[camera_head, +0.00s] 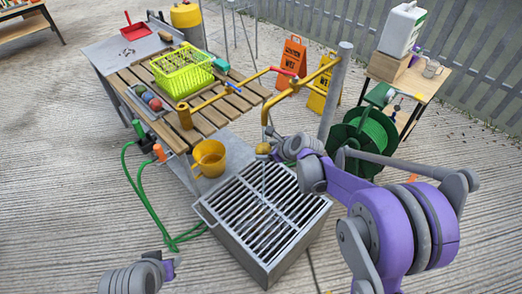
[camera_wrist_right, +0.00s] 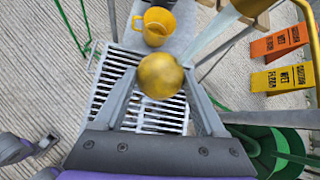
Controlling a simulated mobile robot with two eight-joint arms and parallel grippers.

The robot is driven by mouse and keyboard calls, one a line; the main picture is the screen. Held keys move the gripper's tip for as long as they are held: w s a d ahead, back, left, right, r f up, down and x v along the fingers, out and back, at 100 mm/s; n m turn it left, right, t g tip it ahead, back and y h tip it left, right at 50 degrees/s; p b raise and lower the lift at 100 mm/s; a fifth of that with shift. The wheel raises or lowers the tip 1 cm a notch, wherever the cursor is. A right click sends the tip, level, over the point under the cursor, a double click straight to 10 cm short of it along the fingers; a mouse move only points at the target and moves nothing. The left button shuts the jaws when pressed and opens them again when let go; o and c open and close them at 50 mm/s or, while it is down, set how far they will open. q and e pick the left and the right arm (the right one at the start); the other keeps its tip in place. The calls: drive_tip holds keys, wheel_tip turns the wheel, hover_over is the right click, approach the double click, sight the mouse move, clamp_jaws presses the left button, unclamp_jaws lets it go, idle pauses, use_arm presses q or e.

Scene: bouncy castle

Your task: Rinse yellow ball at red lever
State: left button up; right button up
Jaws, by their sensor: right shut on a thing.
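My right gripper (camera_wrist_right: 158,82) is shut on a yellow ball (camera_wrist_right: 158,75), which has darker smudges. In the head view the ball (camera_head: 263,149) shows small at the end of my right arm, just under the yellow pipe's spout (camera_head: 265,118) and above the grate. In the right wrist view a pale translucent stream (camera_wrist_right: 212,35) runs from the spout down toward the ball. The red lever (camera_head: 285,72) sits on the yellow pipe above the slatted table.
A metal grate (camera_head: 262,215) lies below the ball. A yellow mug (camera_head: 209,158) stands beside it. The slatted table holds a lime basket (camera_head: 182,70) and a tray of balls (camera_head: 149,100).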

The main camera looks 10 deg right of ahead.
drive_tip(key=shift+w+a, duration=0.15)
drive_tip(key=shift+a, duration=0.35)
drive_tip(key=s+a+b, duration=0.1)
drive_tip(key=s+a, duration=0.1)
drive_tip(key=s, duration=0.5)
drive_tip(key=shift+s+a, duration=0.3)
idle(1.3)
drive_tip(key=s+a+r+p, duration=0.1)
drive_tip(key=s+r+p, duration=0.1)
drive_tip(key=s+r, duration=0.2)
drive_tip(key=shift+s+a, duration=0.3)
drive_tip(key=shift+s, duration=0.05)
